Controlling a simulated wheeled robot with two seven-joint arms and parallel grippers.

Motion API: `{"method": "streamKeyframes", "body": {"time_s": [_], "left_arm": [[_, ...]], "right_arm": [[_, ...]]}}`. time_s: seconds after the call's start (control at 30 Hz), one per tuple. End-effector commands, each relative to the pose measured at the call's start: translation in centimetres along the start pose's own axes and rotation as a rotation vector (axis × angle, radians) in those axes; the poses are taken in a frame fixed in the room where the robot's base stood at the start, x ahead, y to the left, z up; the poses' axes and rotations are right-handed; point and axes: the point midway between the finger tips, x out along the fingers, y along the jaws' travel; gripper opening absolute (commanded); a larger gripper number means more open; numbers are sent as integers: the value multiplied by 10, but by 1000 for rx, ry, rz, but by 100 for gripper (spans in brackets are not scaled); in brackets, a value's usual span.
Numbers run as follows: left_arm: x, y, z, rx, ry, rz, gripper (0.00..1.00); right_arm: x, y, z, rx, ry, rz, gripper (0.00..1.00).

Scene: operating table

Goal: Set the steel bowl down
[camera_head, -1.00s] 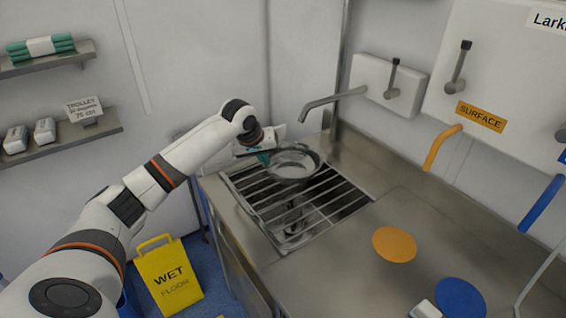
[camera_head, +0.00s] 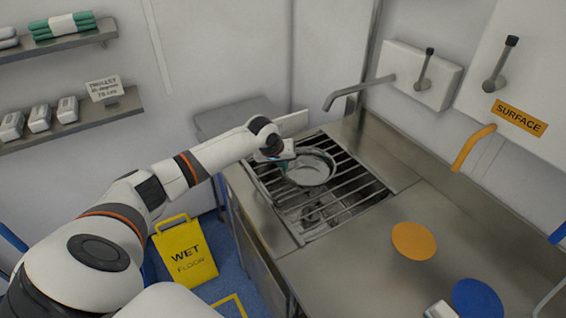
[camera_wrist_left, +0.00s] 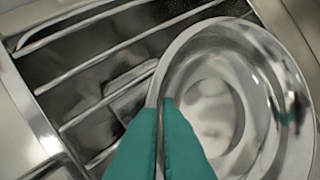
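The steel bowl (camera_head: 309,170) is a shallow, shiny round bowl over the barred sink grate (camera_head: 345,208), toward its far side. In the head view my left gripper (camera_head: 284,160) is at the bowl's left rim. In the left wrist view its teal fingers (camera_wrist_left: 162,125) are close together with the rim of the bowl (camera_wrist_left: 230,40) between them. The bowl appears nearly level and close above or on the bars; I cannot tell whether it touches them. My right gripper is not in view.
A steel spout (camera_head: 345,97) reaches out behind the bowl. The steel counter (camera_head: 345,270) carries an orange disc (camera_head: 414,240) and a blue disc (camera_head: 478,299). A yellow wet-floor sign (camera_head: 186,255) stands on the floor at the left. The grate's near part is clear.

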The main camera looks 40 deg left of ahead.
Motion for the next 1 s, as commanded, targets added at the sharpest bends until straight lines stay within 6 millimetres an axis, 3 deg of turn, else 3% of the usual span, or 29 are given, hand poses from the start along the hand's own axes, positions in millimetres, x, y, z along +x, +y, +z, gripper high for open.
{"method": "streamKeyframes", "body": {"time_s": [0.33, 0.5, 0.83, 1.0], "left_arm": [[3, 0, -1, 0, 0, -2, 0], [3, 0, -1, 0, 0, -1, 25], [-1, 0, 1, 0, -1, -1, 25], [-25, 0, 1, 1, -2, -2, 25]], "right_arm": [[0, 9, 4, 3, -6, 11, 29], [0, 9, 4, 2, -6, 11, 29], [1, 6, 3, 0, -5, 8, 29], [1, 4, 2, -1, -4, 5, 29]]}}
